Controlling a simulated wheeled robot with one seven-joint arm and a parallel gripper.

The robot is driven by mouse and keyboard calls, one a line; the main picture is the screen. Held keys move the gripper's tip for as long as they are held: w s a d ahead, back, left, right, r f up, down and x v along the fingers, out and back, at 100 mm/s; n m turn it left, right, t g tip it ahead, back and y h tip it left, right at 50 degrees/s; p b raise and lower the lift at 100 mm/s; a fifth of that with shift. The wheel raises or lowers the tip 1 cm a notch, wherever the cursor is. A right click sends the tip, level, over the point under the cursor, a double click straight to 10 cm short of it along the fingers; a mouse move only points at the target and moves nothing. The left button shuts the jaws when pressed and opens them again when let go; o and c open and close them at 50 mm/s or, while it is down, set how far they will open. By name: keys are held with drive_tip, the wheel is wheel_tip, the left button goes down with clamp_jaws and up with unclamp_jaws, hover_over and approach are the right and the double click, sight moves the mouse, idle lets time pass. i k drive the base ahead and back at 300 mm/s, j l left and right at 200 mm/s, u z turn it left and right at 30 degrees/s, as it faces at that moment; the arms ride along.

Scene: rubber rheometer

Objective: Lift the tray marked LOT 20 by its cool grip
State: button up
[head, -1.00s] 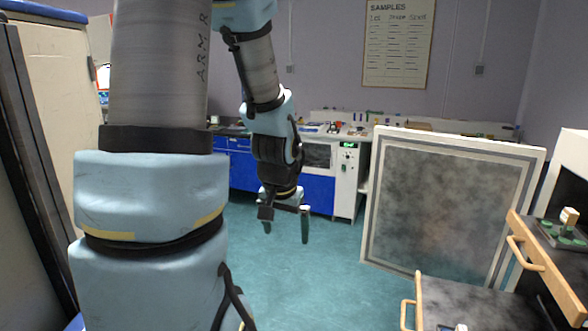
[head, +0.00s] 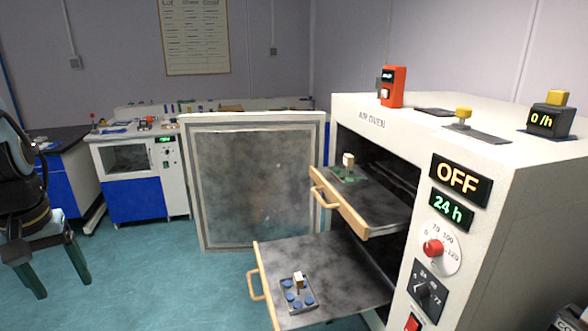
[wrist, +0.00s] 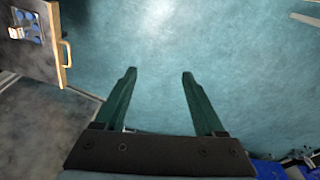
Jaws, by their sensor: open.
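Two small trays rest on pulled-out shelves of the air oven (head: 372,112). One grey tray (head: 313,303) holds several blue discs and has a pale block-shaped grip (head: 299,281); it lies on the lower shelf. A green tray (head: 338,176) with a pale grip (head: 348,160) is on the upper shelf. No lot marking is legible on either. My gripper (head: 60,287) is open and empty over the floor at far left, well away from both trays. In the wrist view, its fingers (wrist: 158,73) are apart, and the tray with blue discs (wrist: 33,25) shows at top left.
The lower shelf (head: 330,256) and upper shelf (head: 376,208) jut out with wooden fronts and handles. The open oven door (head: 250,190) stands between my gripper and the back bench. The oven display reads OFF (head: 458,180). Floor (head: 150,270) left of the shelves is clear.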

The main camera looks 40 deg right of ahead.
sight(347, 175)
drive_tip(key=i+z, duration=0.15)
drive_tip(key=z, duration=0.5)
drive_tip(key=i+j+z, duration=0.2)
drive_tip(key=i, duration=0.25)
drive_tip(key=i+z, duration=0.15)
drive_tip(key=i, duration=0.25)
drive_tip(key=i+j+z, duration=0.2)
drive_tip(key=i, duration=0.25)
drive_tip(key=i+j, duration=0.15)
drive_tip(key=i, duration=0.15)
drive_tip(key=i+j, duration=0.2)
drive_tip(key=i, duration=0.1)
